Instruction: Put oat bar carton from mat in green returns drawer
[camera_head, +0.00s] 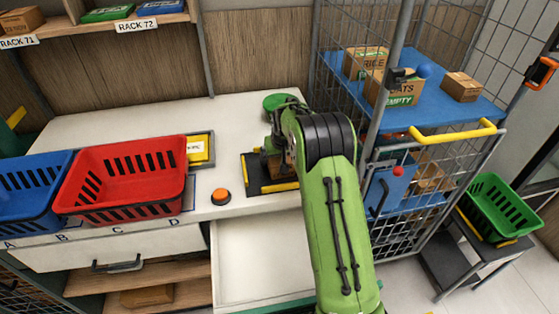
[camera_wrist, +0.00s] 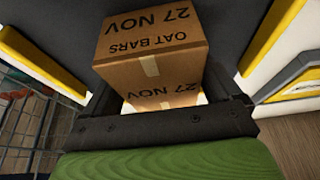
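The oat bar carton (camera_wrist: 152,45) is a brown box marked "OAT BARS" and "27 NOV". It sits between the two dark fingers of my gripper (camera_wrist: 158,85) in the wrist view. The fingers flank its sides closely, but whether they press on it is unclear. In the head view my green arm hides most of the carton and my gripper (camera_head: 275,158) over the black mat (camera_head: 252,178) with yellow edges. I cannot tell if the carton touches the mat. An open white drawer (camera_head: 262,255) with a green front edge is below the counter, partly behind my arm.
A red basket (camera_head: 125,180) and a blue basket (camera_head: 35,188) stand on the counter at left. An orange button (camera_head: 221,196) is between the red basket and the mat. A wire cage cart (camera_head: 430,135) with boxes is at right. A green basket (camera_head: 497,205) stands beyond it.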

